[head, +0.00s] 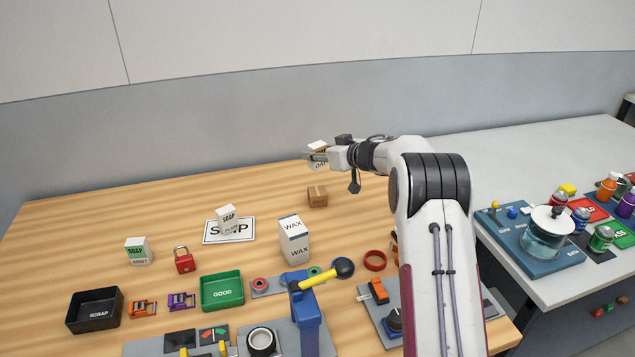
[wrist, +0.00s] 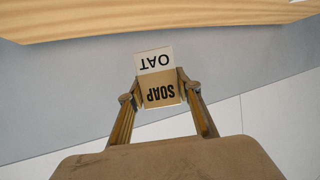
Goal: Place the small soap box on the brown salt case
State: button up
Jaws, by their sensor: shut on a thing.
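My gripper (head: 320,157) is shut on a small soap box (wrist: 157,62), held in the air toward the back of the wooden table. In the wrist view the box sits between both fingers and reads SOAP and OAT, upside down; the part with SOAP is tan and the part with OAT is white. In the head view the box (head: 317,147) is partly covered by the gripper. A small brown case (head: 317,197) rests on the table, lower in the picture than the gripper. Its label is too small to read, and its top looks bare.
Two other soap boxes (head: 228,218) (head: 137,251) stand at the left, one on a SOAP card (head: 213,237). A taller WAX box (head: 294,241) stands in front of the brown case. A red padlock (head: 184,260) and a green GOOD tray (head: 222,291) lie nearer. The table's back left is clear.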

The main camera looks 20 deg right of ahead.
aim_at(321, 167)
jog(key=shift+f, duration=2.35)
jog(key=shift+f, duration=1.9)
jog(key=shift+f, duration=0.1)
jog(key=o, duration=1.2)
jog(key=shift+c, duration=0.2)
jog(key=shift+s, duration=0.1)
